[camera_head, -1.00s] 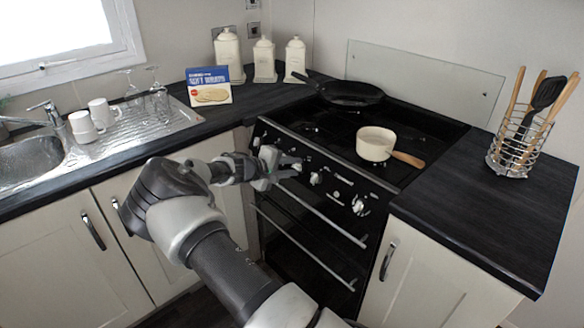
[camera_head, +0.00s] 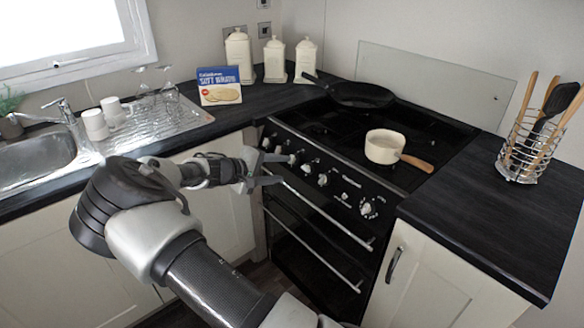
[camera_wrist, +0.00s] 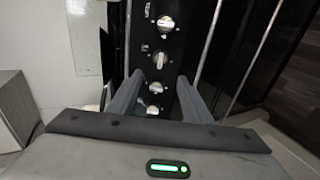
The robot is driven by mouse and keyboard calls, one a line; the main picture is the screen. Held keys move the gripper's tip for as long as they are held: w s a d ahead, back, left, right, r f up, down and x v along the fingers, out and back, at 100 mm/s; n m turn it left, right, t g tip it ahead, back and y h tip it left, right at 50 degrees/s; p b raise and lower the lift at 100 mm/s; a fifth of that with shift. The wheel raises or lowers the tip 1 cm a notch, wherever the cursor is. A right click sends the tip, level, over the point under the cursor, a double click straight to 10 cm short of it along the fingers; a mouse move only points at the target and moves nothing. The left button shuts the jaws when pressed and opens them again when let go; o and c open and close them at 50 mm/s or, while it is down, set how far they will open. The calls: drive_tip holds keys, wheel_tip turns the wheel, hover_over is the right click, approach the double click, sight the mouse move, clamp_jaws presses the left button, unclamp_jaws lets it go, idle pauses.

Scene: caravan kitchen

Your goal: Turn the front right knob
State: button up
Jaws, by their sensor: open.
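The black stove has a row of white knobs on its front panel. The rightmost knob (camera_head: 368,209) stands apart near the panel's right end. Further left are a knob (camera_head: 323,180) and several others. My gripper (camera_head: 279,169) is open and empty in front of the left part of the panel, left of the rightmost knob. In the wrist view, my gripper (camera_wrist: 160,80) points at the panel, with a knob (camera_wrist: 155,88) seen between its fingers and another knob (camera_wrist: 161,58) just beyond the tips. I cannot tell whether the fingers touch anything. Which knob is the front right one is unclear.
A cream saucepan (camera_head: 383,147) and a black frying pan (camera_head: 360,95) stand on the hob. Oven handle bars (camera_head: 318,215) stick out below the knobs. A dark counter (camera_head: 480,235) with a utensil rack (camera_head: 522,160) lies right; a sink (camera_head: 35,160) lies left.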

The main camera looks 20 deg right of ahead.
drive_tip(key=v, duration=0.7)
drive_tip(key=s+d+r+m+g+y, duration=0.2)
drive_tip(key=s+y, duration=0.1)
drive_tip(key=s, duration=0.3)
drive_tip(key=s+d+r+m+g+y, duration=0.1)
drive_tip(key=s+d+m+g+y, duration=0.15)
drive_tip(key=s, duration=0.25)
drive_tip(key=s+a+r+t+y, duration=0.35)
drive_tip(key=s+r, duration=0.35)
drive_tip(key=s, duration=0.6)
drive_tip(key=s+a+r+t+y, duration=0.25)
drive_tip(key=s+a+r, duration=0.4)
drive_tip(key=s, duration=0.65)
wheel_tip(320, 180, up, 17)
drive_tip(key=d+p, duration=0.2)
drive_tip(key=p, duration=1.4)
drive_tip(key=shift+w+f+g, duration=0.2)
drive_tip(key=shift+w+g, duration=0.1)
drive_tip(key=shift+g, duration=0.15)
